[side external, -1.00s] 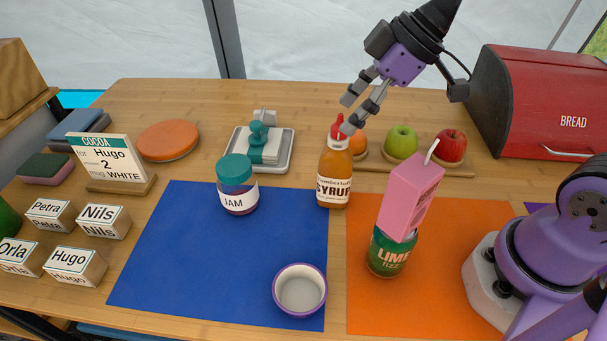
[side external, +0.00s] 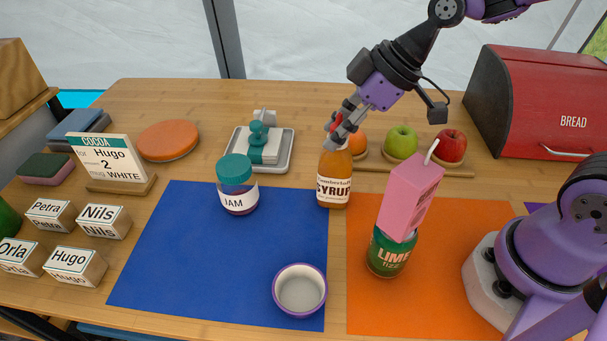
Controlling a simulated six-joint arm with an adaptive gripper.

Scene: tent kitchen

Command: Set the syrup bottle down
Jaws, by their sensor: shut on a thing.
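The syrup bottle (side external: 334,181) is amber with a white label and a red top. My gripper (side external: 340,130) comes down at a slant from the upper right and is shut on the bottle's red top. The fingers hide most of the cap. The bottle's base appears to rest on the table; any small gap cannot be made out.
A jam jar (side external: 237,185) stands left of the bottle. A pink carton (side external: 410,196) leans on top of a green lime can (side external: 390,252) on the orange mat (side external: 450,290). Fruit including a green apple (side external: 401,141) sits behind right. A bowl (side external: 299,290) stands on the blue mat.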

